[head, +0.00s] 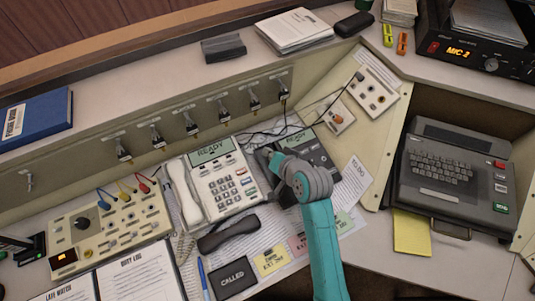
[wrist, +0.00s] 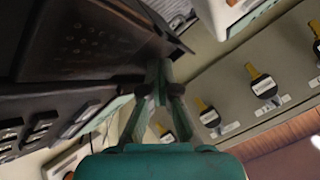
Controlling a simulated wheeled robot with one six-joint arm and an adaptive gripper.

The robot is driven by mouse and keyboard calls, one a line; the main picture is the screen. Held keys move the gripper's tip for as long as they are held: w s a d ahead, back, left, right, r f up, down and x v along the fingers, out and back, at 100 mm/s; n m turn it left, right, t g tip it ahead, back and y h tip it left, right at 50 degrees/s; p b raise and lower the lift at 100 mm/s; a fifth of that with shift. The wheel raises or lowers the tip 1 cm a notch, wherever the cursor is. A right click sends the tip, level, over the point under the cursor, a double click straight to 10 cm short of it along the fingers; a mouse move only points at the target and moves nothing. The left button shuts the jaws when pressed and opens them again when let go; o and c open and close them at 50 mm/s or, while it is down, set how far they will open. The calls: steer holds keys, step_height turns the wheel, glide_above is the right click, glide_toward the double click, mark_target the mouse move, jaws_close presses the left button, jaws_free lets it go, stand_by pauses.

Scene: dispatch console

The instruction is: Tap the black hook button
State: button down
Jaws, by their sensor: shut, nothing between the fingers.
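The black phone (head: 318,152) sits on the desk right of the white phone (head: 226,184), with a lit READY display. My arm's wrist covers its left part in the head view, where the cradle lies, and I cannot make out the hook button. In the wrist view the dark phone body (wrist: 85,45) fills the upper left. My gripper (wrist: 160,72) is shut and empty, its fingertips at the phone's edge; I cannot tell whether they touch it. The black handset (head: 228,233) lies off its cradle, in front of the white phone.
A control box (head: 110,225) with coloured cables stands at the left. Hanging plugs (head: 190,124) line the back panel, and also show in the wrist view (wrist: 262,85). A grey keyboard terminal (head: 452,180) stands at the right. Papers and a CALLED pad (head: 233,278) cover the front.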

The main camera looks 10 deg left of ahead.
steer(key=shift+s+f, duration=0.1)
steer(key=shift+s+r, duration=0.1)
steer(key=shift+r, duration=0.8)
steer(key=shift+s+d+r, duration=0.15)
steer(key=shift+r, duration=1.1)
steer(key=shift+s+d+r, duration=0.1)
steer(key=shift+s+r, duration=0.05)
steer(key=shift+r, duration=1.05)
